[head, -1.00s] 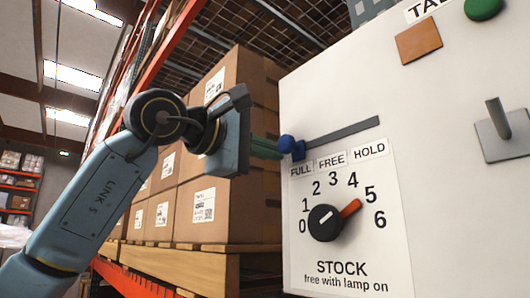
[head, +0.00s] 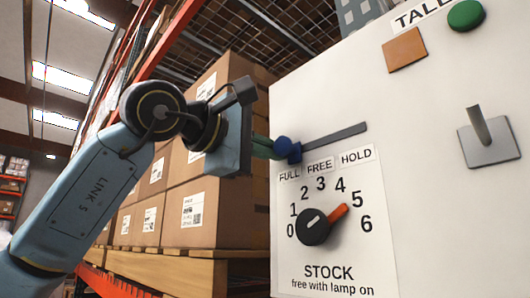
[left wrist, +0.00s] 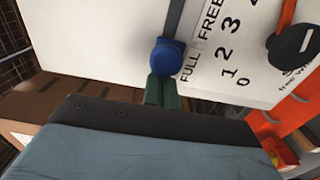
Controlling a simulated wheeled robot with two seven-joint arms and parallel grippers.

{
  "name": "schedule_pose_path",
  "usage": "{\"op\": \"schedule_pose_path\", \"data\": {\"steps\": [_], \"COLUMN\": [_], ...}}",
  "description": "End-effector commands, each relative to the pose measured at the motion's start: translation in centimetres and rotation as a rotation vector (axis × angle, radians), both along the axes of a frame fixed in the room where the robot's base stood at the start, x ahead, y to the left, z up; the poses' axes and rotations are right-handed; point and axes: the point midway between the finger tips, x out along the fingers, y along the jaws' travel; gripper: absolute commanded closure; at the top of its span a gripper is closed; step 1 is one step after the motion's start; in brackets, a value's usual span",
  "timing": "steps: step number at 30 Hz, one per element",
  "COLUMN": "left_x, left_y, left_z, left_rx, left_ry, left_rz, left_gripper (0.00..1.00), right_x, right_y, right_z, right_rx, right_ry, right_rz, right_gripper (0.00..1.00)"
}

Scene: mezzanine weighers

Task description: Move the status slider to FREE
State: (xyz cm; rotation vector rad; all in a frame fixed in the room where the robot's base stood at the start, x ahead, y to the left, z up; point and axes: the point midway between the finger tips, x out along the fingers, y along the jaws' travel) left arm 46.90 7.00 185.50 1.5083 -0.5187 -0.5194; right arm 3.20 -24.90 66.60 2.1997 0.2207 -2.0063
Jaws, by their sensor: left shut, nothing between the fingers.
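The status slider's blue knob (head: 284,144) sits near the left end of its grey track (head: 336,136). Its blue base is above the right part of the FULL label (head: 289,174), left of the FREE label (head: 319,165). In the left wrist view the knob (left wrist: 167,55) shows beside FULL, with the track running up past FREE. My left gripper (head: 262,147) is shut, with green fingertips against or very close to the knob's left side; exact contact is hard to tell. Its fingers also show in the left wrist view (left wrist: 163,90), holding nothing. My right gripper is out of view.
Below the labels is a STOCK dial (head: 315,228) with a red pointer. An orange square (head: 404,48), a green button (head: 466,14) and a lever on a plate (head: 488,142) are on the white panel. Stacked cartons (head: 205,200) on a pallet stand behind my left arm.

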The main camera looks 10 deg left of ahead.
Motion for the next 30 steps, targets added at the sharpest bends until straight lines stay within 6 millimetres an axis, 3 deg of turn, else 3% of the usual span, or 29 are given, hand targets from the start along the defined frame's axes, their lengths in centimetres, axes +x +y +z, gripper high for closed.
{"op": "schedule_pose_path", "data": {"steps": [30], "left_x": [-1.9], "left_y": [-2.4], "left_z": [0.0], "left_rx": [0.0], "left_ry": [-0.001], "left_rz": [0.0], "left_gripper": [1.0], "right_x": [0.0], "right_y": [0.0], "right_z": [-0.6], "right_rx": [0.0], "right_ry": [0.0], "right_rz": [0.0], "right_gripper": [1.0]}}
